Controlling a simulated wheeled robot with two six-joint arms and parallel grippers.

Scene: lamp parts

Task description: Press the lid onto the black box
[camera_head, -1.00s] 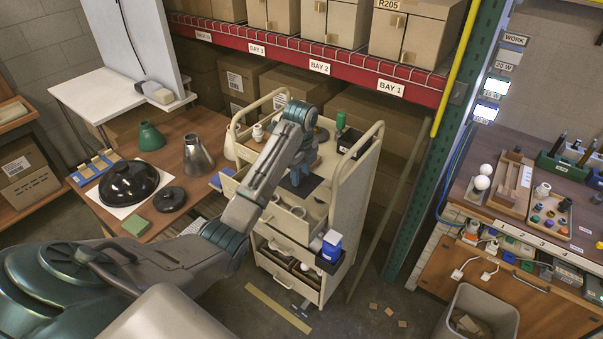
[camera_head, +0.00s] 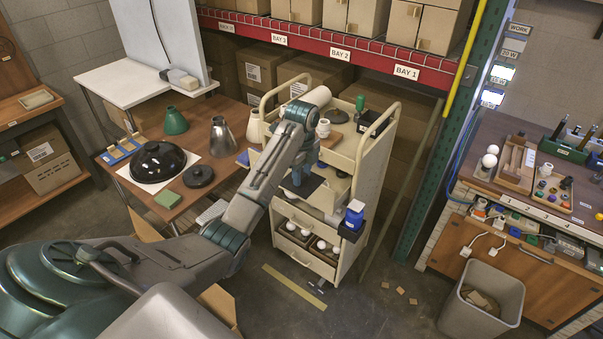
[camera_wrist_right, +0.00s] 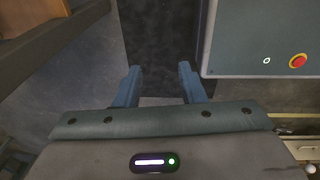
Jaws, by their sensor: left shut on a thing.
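A small black box (camera_head: 378,123) stands at the back right of the cream cart's top. My left gripper (camera_head: 298,178) points down over the middle of the cart, left of and nearer than that box. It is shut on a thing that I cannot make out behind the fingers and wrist. A dark flat square (camera_head: 312,188) lies below it; I cannot tell whether it is a mat or a lid. No lid can be made out for certain. My right gripper (camera_wrist_right: 160,85) is open and empty in the right wrist view, away from the cart.
The cream cart (camera_head: 376,165) has raised rails and a side bin with a blue bottle (camera_head: 354,214). A wooden table (camera_head: 205,120) with lamp shades is at the left. A grey bin (camera_head: 482,300) stands at the right.

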